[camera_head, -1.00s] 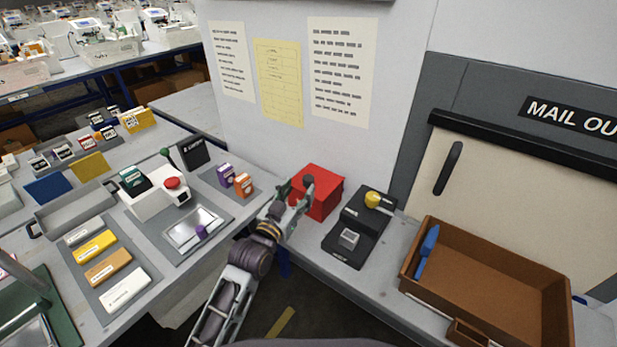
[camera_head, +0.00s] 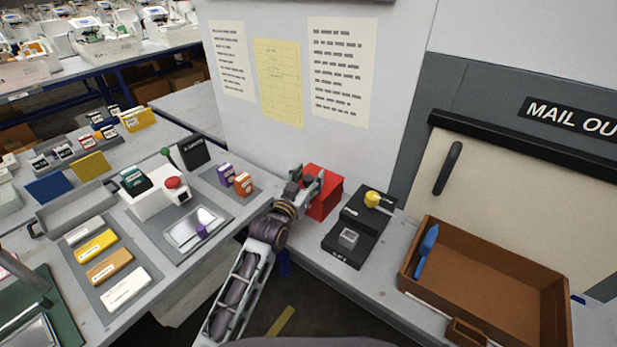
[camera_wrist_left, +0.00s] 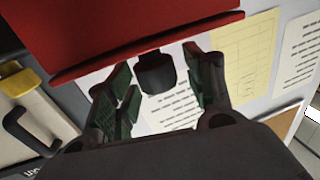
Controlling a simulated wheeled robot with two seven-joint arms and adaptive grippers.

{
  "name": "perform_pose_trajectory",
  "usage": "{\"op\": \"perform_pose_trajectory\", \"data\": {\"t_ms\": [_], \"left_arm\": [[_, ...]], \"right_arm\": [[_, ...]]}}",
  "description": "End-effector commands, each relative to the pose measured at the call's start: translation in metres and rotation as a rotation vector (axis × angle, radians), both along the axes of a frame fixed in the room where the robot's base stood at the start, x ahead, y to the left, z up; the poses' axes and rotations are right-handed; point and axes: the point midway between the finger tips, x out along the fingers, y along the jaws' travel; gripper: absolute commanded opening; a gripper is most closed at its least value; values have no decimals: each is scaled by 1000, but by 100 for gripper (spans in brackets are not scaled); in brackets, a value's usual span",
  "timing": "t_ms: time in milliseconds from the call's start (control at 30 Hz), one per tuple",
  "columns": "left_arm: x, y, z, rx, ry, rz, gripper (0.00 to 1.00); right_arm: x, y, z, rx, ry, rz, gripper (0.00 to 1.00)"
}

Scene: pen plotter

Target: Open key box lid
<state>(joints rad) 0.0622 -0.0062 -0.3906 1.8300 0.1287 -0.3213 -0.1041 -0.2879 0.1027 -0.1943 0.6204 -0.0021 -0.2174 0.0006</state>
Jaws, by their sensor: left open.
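The red key box (camera_head: 326,190) stands against the wall on the grey bench, and its lid looks closed in the head view. My left gripper (camera_head: 310,182) is at the left front of the box and hides part of it. In the left wrist view a red panel of the box (camera_wrist_left: 110,30) fills the top. A dark knob (camera_wrist_left: 155,74) sticks out below the panel's edge. The green-padded fingers of my left gripper (camera_wrist_left: 160,88) are open, one on each side of the knob. I cannot tell whether they touch it. My right gripper is not in view.
Right of the box is a black stand (camera_head: 357,225) with a yellow knob, then a brown tray (camera_head: 480,232) holding a blue object. Left of my arm are a white device (camera_head: 160,195) with a red button and small purple and orange boxes (camera_head: 243,184). The wall rises directly behind.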

Motion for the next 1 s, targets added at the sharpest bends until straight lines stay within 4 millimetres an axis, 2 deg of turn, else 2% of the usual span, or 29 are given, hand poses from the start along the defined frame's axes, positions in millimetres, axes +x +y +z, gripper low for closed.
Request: {"op": "perform_pose_trajectory", "data": {"t_ms": [267, 667, 1000], "left_arm": [[0, 0, 0, 0, -1, 0, 53], [0, 0, 0, 0, 0, 0, 2], [-2, 2, 0, 1, 0, 0, 0]], "right_arm": [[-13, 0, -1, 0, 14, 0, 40], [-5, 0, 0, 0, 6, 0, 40], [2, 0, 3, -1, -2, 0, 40]]}}
